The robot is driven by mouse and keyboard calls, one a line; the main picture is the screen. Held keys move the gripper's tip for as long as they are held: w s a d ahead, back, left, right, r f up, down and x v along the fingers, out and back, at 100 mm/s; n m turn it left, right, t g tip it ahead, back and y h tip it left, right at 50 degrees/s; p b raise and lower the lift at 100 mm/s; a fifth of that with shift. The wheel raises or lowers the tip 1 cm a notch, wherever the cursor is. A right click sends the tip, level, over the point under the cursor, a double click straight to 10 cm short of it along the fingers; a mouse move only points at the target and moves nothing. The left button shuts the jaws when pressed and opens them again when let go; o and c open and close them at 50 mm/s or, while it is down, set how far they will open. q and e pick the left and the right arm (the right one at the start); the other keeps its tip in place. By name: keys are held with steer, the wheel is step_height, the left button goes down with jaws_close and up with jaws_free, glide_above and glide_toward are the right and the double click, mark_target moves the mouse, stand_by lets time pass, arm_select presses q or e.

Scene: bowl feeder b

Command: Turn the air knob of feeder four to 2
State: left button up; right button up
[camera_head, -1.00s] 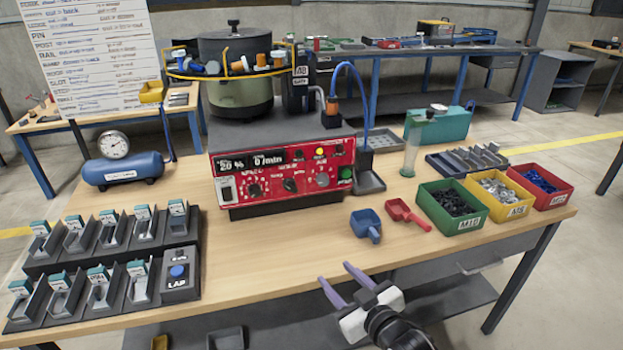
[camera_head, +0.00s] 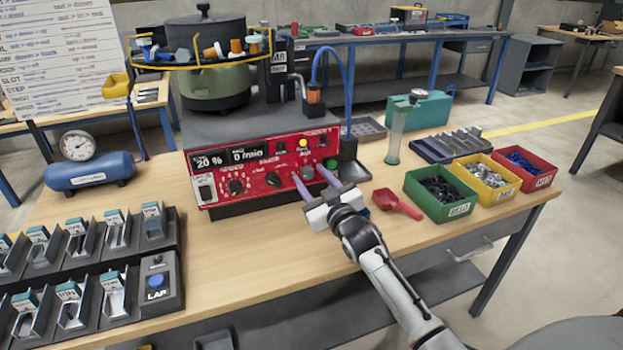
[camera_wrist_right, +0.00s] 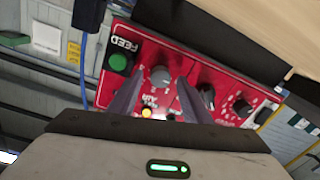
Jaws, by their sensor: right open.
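The feeder control box has a red front panel (camera_head: 240,185) with several dark knobs, displays and buttons. The air knob (camera_head: 306,172) is at the panel's right side. In the right wrist view it is a round grey knob (camera_wrist_right: 160,76) with a lit yellow button beside it. My right gripper (camera_head: 310,176) is open, its two purple fingers pointing at the panel. In the wrist view the fingertips (camera_wrist_right: 159,84) lie on either side of the air knob. Contact cannot be told. The knob's exact setting is too small to read. My left gripper is not in view.
A green feed button (camera_wrist_right: 118,62) is close to the fingers. The bowl (camera_head: 215,85) stands above the box. A red scoop (camera_head: 397,204) and green bin (camera_head: 440,218) are right of my arm. Labelled holders (camera_head: 115,235) fill the table's left; bare wood lies between.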

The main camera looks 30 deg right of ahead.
steer(key=shift+w, duration=0.25)
steer(key=c, duration=1)
